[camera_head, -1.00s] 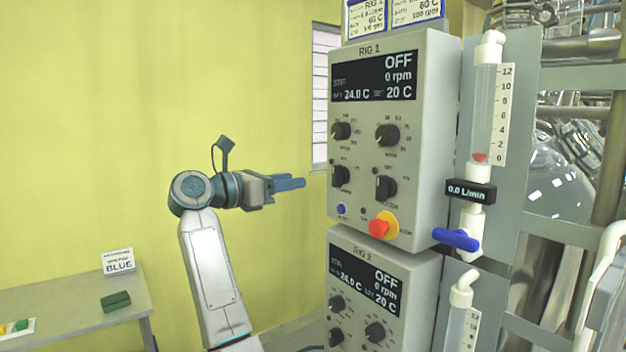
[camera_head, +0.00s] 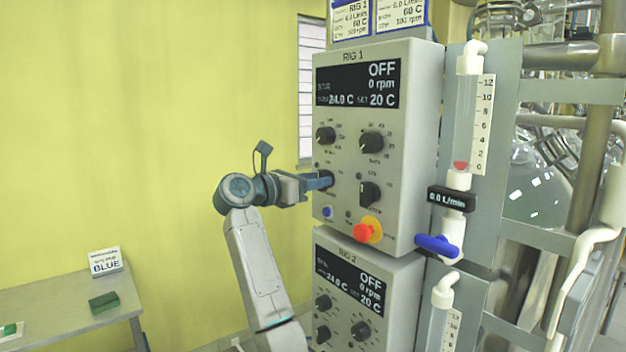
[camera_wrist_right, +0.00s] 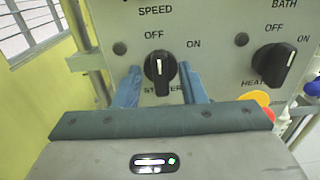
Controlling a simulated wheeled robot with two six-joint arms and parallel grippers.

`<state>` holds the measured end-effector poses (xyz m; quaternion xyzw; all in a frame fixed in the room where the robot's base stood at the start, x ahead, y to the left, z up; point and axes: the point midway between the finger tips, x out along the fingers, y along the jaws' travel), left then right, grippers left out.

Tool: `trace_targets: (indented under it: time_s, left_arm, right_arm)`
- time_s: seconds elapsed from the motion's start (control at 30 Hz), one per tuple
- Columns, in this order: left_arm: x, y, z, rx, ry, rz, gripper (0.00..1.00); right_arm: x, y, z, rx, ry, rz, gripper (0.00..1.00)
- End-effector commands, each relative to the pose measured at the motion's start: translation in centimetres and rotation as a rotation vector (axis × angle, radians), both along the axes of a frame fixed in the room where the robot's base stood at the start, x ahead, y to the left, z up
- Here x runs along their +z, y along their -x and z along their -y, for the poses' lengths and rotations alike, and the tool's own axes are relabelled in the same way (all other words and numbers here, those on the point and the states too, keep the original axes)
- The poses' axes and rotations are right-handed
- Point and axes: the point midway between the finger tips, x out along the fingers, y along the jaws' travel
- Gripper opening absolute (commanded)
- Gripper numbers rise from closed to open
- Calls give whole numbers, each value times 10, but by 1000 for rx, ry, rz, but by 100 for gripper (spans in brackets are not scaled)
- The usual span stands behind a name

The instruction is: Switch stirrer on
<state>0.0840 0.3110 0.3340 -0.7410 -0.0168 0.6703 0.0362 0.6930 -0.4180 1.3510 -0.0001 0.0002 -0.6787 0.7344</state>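The RIG 1 control box (camera_head: 345,135) shows OFF and 0 rpm on its display (camera_head: 357,84). Its stirrer knob is the lower left one; in the right wrist view the black stirrer knob (camera_wrist_right: 160,68) has its white mark pointing up toward OFF, with ON to its right. My right gripper (camera_head: 326,181) is at the panel front and mostly covers that knob in the head view. In the right wrist view the blue fingers (camera_wrist_right: 161,88) stand open, one on each side of the knob, with gaps visible. My left gripper is not in view.
The heater knob (camera_head: 369,194) is right of the stirrer knob. A red and yellow emergency button (camera_head: 367,230) and a blue button (camera_head: 327,212) are below. A flow meter with a blue valve handle (camera_head: 437,245) stands on the right. The RIG 2 box (camera_head: 365,290) is beneath.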

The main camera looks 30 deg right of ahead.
Motion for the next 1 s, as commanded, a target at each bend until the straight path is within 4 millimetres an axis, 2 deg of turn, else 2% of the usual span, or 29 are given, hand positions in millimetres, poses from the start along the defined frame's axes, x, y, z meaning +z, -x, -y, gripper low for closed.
trace_targets:
  time_s: [0.03, 0.2, 0.23, 0.57, 0.8, 1.0]
  left_arm:
    - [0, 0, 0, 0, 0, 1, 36]
    - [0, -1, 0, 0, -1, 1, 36]
    - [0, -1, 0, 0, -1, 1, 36]
    - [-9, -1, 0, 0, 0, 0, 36]
    - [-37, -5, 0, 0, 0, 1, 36]
    - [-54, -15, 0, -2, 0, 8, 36]
  right_arm:
    - [0, 0, 0, 0, 0, 0, 37]
    - [0, 0, 0, 0, 0, 0, 4]
    - [0, 0, 0, 0, 0, 0, 0]
    - [-2, 0, 0, 0, -1, 31, 0]
    - [-6, 1, 0, 0, -11, 154, 0]
    - [-4, 2, 0, 0, -20, 271, 0]
